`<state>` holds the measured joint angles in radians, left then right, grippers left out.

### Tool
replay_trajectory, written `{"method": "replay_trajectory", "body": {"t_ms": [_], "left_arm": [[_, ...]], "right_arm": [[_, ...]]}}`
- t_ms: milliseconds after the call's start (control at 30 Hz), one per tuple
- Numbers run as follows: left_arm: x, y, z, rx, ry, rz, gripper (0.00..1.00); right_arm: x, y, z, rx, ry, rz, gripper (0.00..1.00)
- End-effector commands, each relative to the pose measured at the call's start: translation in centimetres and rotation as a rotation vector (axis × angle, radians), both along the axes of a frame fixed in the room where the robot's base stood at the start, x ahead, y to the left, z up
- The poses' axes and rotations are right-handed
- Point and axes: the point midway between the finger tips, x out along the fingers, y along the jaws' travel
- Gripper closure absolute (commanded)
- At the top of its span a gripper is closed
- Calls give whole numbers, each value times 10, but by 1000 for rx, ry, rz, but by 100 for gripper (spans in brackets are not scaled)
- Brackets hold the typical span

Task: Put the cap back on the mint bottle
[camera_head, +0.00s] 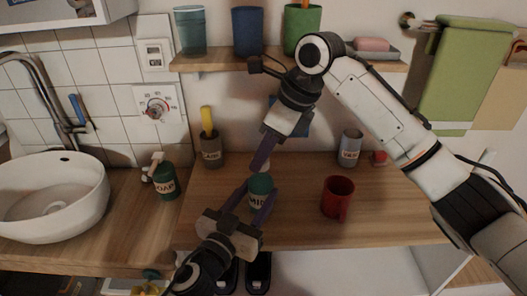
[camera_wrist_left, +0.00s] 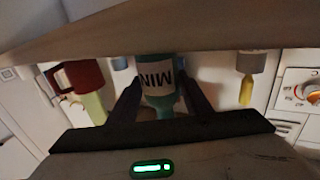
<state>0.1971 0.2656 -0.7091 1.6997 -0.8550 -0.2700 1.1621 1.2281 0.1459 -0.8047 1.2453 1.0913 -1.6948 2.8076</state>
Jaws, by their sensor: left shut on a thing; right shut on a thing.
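The mint bottle (camera_head: 260,188) is a green bottle with a white label, standing upright on the wooden counter. My left gripper (camera_head: 259,194) is shut on it, one finger on each side. In the left wrist view the bottle (camera_wrist_left: 157,84) appears upside down between the two dark fingers (camera_wrist_left: 160,98). My right gripper (camera_head: 261,165) points down just above the bottle's top. It is shut on a small pale thing there, apparently the cap, mostly hidden by the fingers. I cannot tell whether the cap touches the bottle's neck.
A red mug (camera_head: 338,197) stands right of the bottle. A soap bottle (camera_head: 165,181) and a grey cup (camera_head: 211,150) with a yellow item are to the left. Another grey cup (camera_head: 350,147) is behind. A shelf (camera_head: 222,60) with tumblers is above; a white basin (camera_head: 42,226) is far left.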

Motion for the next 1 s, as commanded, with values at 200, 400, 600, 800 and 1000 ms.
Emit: {"method": "replay_trajectory", "body": {"t_ms": [200, 400, 600, 800, 1000], "left_arm": [[0, 0, -1, 2, 1, 1, 100], [0, 0, -1, 2, 1, 1, 100], [0, 0, -1, 1, 2, 1, 100], [0, 0, -1, 1, 2, 1, 100], [0, 0, -1, 1, 2, 1, 100]], "right_arm": [[-2, 1, 1, 7, 0, -166, 91], [-1, 1, 1, 7, 1, -171, 91], [-1, 1, 1, 7, 1, -170, 52], [-1, 1, 1, 6, 0, -170, 52], [-1, 1, 9, 6, -1, -171, 52]]}}
